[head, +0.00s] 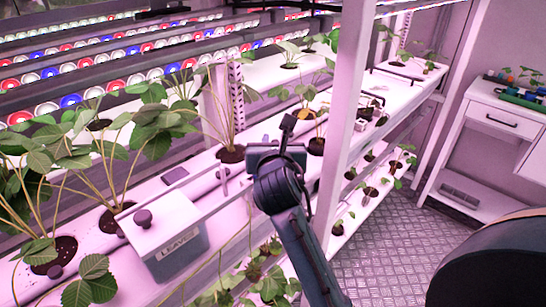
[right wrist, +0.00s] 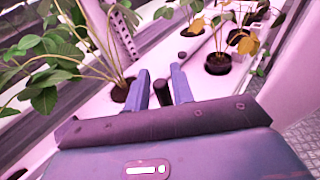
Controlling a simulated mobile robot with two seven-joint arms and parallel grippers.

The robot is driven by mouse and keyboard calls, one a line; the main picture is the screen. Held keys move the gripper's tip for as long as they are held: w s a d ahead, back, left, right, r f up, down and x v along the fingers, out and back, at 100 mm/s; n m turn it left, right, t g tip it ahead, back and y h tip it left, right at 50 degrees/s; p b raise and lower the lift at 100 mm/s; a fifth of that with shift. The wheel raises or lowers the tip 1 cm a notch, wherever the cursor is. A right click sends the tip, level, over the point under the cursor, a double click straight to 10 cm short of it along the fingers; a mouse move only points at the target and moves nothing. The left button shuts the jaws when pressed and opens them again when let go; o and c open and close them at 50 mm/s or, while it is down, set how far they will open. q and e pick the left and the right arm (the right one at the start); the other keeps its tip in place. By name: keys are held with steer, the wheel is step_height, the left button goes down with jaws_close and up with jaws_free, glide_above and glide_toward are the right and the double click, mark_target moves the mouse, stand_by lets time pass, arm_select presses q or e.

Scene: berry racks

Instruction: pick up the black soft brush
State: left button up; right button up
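My right gripper (head: 287,132) is over the white rack shelf in the middle of the head view, pointing away from me. In the right wrist view its two blue-grey fingers (right wrist: 162,84) stand apart. A short dark upright cylinder (right wrist: 161,97) shows between them, close to both; it may be the handle of the black soft brush. I cannot tell whether the fingers press on it. A brush head is not clearly visible in either view. My left gripper is not in view.
A lidded box (head: 168,238) labelled "LEAVES" stands at the shelf's front left. Potted plants line the shelf; one pot (head: 231,154) is just left of my gripper. A white post (head: 343,110) rises to its right. A cabinet (head: 500,130) stands at far right.

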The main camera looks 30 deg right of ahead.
steer(key=shift+s, duration=0.15)
steer(key=shift+c, duration=0.2)
jaws_close()
steer(key=shift+r, duration=0.1)
step_height(320, 180, up, 10)
stand_by(0.4)
